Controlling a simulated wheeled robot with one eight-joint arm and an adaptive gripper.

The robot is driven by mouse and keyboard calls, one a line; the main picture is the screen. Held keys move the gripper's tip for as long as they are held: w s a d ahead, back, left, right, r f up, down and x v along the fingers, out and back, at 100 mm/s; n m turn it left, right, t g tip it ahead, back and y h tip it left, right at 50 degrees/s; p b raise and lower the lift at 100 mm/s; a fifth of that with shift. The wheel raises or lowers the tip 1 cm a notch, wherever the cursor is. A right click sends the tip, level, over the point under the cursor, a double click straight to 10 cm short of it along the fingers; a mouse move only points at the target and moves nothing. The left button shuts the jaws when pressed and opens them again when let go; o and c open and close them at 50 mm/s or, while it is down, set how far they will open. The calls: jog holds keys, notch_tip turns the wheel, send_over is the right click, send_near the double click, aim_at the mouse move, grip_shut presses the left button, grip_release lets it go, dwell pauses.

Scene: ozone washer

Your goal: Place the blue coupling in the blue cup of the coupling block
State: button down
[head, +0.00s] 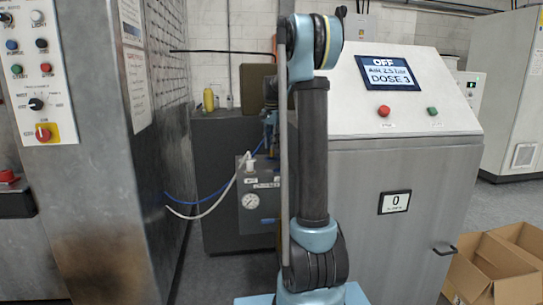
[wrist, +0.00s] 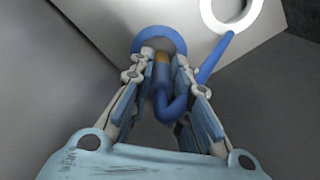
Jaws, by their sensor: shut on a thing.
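In the wrist view, my gripper (wrist: 160,61) is shut on the blue coupling (wrist: 161,88), which has a brass-coloured tip pointing away from me. A blue hose (wrist: 208,63) bends up from its rear end to the right. The blue cup (wrist: 143,24) shows as a blue ring around a grey opening, straight beyond the coupling tip. The tip overlaps the lower part of the ring; I cannot tell whether it is inside. The white ring (wrist: 205,12) lies to the upper right. In the head view, my arm hides most of the gripper and the coupling.
In the head view, a grey panel with a gauge (head: 251,201) stands behind my arm, with a white fitting (head: 249,165) on top. Blue and white hoses (head: 195,214) run to the left metal cabinet (head: 110,190). The control console (head: 395,170) stands at right, near open cardboard boxes (head: 495,270).

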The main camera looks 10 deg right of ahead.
aim_at(272, 156)
jog(key=shift+f, duration=2.2)
jog(key=c, duration=1.5)
grip_release()
